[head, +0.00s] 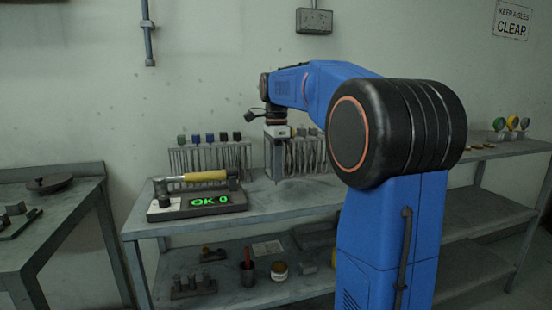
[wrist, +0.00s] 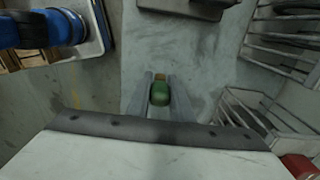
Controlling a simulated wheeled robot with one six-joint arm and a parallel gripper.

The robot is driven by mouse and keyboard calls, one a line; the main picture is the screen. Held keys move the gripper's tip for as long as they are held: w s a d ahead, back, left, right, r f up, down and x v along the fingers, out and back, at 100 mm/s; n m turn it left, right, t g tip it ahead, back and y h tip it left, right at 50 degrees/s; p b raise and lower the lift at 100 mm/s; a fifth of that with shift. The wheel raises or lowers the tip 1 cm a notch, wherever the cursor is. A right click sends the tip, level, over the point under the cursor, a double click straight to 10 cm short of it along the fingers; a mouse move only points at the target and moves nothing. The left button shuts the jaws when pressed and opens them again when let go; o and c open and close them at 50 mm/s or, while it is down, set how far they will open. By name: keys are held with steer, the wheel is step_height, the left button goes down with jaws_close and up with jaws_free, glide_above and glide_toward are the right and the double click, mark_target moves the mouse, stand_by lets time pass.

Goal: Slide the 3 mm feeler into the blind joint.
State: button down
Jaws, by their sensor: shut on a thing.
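I cannot tell whether the green piece is the 3 mm feeler, as no marking is readable. In the head view my gripper (head: 276,165) points down over the bench, by the racks. The held piece cannot be made out there. I cannot pick out the blind joint in either view.
Wire racks (wrist: 285,42) flank my gripper on the right.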

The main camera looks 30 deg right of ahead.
step_height(320, 180, down, 3)
steer(key=shift+r, duration=2.5)
steer(key=shift+s+f, duration=0.1)
